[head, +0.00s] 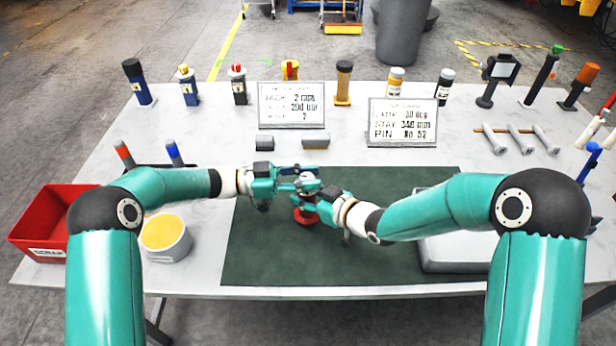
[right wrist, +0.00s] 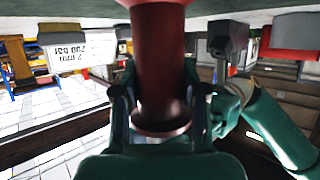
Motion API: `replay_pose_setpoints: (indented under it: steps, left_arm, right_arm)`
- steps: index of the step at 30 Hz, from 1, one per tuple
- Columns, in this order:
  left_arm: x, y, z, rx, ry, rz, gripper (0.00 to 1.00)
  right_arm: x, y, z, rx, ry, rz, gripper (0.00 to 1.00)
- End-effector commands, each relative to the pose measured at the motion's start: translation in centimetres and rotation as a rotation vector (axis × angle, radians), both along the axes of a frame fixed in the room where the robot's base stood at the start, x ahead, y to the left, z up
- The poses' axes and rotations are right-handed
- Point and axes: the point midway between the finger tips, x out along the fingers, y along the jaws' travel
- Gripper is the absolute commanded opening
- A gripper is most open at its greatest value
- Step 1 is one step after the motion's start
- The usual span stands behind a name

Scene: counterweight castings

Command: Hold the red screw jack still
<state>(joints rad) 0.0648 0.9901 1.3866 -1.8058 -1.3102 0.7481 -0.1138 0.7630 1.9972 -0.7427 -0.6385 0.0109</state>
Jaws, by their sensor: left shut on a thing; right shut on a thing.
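The red screw jack (head: 306,217) stands on the dark green mat (head: 262,262); its round red base shows below my grippers. In the right wrist view its red body (right wrist: 160,60) fills the middle, between my right fingers. My right gripper (head: 314,203) is shut on the jack's body from the right. My left gripper (head: 297,183) reaches in from the left, higher up, and is shut on a grey metal piece at the jack's top. The fingers hide much of the jack's upper part, so the exact left contact is hard to see.
A red scrap bin (head: 40,222) and a yellow-filled tub (head: 165,237) stand at left. Two grey blocks (head: 316,141) lie behind the mat. Two sign cards (head: 291,105) stand further back before bottles and tools. A grey case (head: 455,253) sits at right.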

Motion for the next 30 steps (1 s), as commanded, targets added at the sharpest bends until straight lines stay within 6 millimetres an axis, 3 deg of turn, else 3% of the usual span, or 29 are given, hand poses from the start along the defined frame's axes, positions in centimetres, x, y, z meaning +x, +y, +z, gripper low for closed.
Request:
replay_pose_setpoints:
  steps: [1,2,6,15,20,30]
  left_arm:
    - [0.3,0.2,0.3,-0.002,-0.007,0.009,0.00]
    - [0.3,0.2,0.3,-0.001,-0.007,0.010,0.37]
    - [0.2,0.1,0.2,-0.001,-0.005,0.008,0.59]
    - [0.1,0.1,0.1,0.000,-0.002,0.005,0.59]
    - [0.1,1.2,0.0,0.000,-0.002,0.005,0.59]
    - [-0.3,7.5,0.0,0.000,-0.002,0.010,0.59]
  right_arm:
    - [-0.2,0.0,-0.2,-0.004,0.004,0.003,0.00]
    - [-0.2,0.0,-0.2,-0.004,0.004,0.003,0.00]
    - [-0.2,0.0,-0.2,-0.004,0.006,0.003,0.00]
    - [-0.2,0.0,-0.2,-0.004,0.006,0.001,0.00]
    - [-0.1,0.0,-0.2,-0.003,0.007,0.001,0.00]
    - [-0.1,-0.1,-0.2,-0.003,0.007,0.000,0.00]
